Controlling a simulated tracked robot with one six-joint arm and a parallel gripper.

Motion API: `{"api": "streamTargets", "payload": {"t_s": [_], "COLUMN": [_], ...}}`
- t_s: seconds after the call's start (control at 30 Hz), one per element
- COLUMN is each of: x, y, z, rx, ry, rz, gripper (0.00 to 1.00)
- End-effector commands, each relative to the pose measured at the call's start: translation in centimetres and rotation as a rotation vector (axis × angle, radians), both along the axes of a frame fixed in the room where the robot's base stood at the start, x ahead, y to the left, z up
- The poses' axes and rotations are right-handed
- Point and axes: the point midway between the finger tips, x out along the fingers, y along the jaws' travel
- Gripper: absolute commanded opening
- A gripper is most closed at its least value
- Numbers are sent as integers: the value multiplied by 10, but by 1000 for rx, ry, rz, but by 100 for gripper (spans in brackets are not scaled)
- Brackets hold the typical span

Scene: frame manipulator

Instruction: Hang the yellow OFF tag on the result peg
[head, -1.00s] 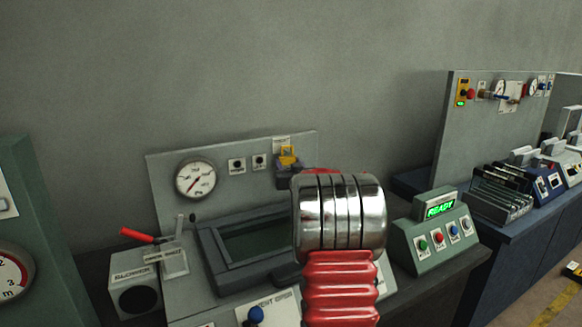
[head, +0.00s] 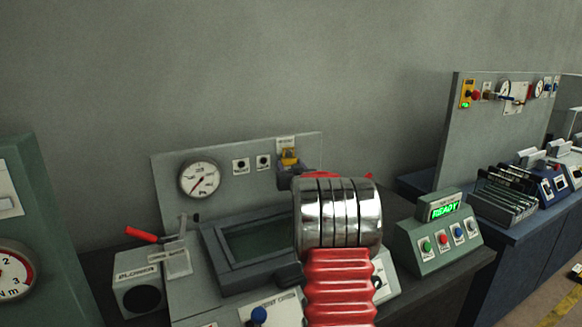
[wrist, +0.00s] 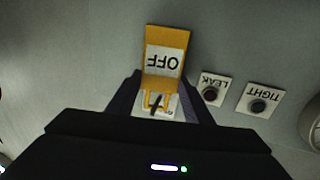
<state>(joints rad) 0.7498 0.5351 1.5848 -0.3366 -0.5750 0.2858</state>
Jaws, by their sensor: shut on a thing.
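The yellow OFF tag (wrist: 165,60) shows upside down in the wrist view, with its white label facing me. Its yellow loop (wrist: 148,103) lies by a dark peg (wrist: 157,103) in front of a white plate; I cannot tell whether the peg passes through it. My gripper (wrist: 163,88) is shut on the tag, with dark fingers on both sides. In the head view the tag (head: 289,156) is small at the panel's upper right, and my wrist hides most of the gripper. The LEAK peg (wrist: 210,94) and TIGHT peg (wrist: 258,106) are bare.
The grey panel (head: 225,150) carries a round gauge (head: 200,180) on its left. A sunken basin (head: 255,243) lies below it. A red-handled lever (head: 141,234) stands front left. A green box reading READY (head: 440,235) stands to the right.

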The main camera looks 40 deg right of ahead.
Motion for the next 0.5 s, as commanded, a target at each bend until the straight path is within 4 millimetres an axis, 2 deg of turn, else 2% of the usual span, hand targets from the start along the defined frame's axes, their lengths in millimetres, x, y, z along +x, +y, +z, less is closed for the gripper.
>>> {"api": "streamTargets", "payload": {"t_s": [0.27,0.3,0.5], "x": [0,0,0], "y": [0,0,0], "z": [0,0,0], "rx": [0,0,0], "ry": [0,0,0], "rz": [0,0,1], "gripper": [25,49,63]}}
